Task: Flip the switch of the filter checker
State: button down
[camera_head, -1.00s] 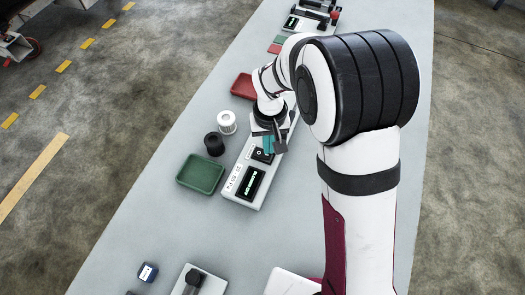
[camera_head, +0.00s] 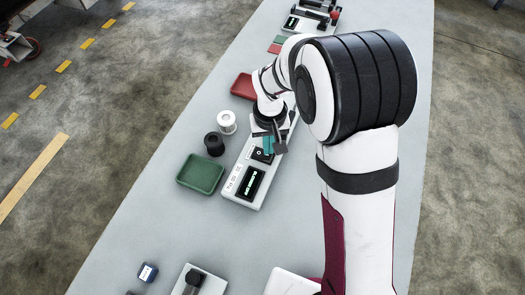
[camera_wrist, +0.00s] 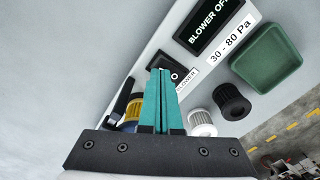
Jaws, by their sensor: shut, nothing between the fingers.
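The filter checker (camera_head: 230,188) is a long pale box on the table, with a black display (camera_head: 252,183) near its front end. In the wrist view the display (camera_wrist: 207,27) reads "BLOWER OFF". A black switch (camera_head: 260,155) sits behind the display; in the wrist view the switch (camera_wrist: 174,72) shows an "O" mark and a "BLOWER" label beside it. My gripper (camera_head: 268,146) is over the checker at the switch. Its teal fingers (camera_wrist: 160,74) are shut and empty, tips at the switch and partly hiding it. I cannot tell whether they touch it.
A white ribbed filter (camera_head: 227,123) and a black one (camera_head: 214,144) stand left of the checker. A green tray (camera_head: 201,174) and a red tray (camera_head: 243,86) lie nearby. The table's left side is clear.

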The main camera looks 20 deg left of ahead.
jog(key=shift+f, duration=0.95)
dwell(0.3)
jog(key=shift+r, duration=3.55)
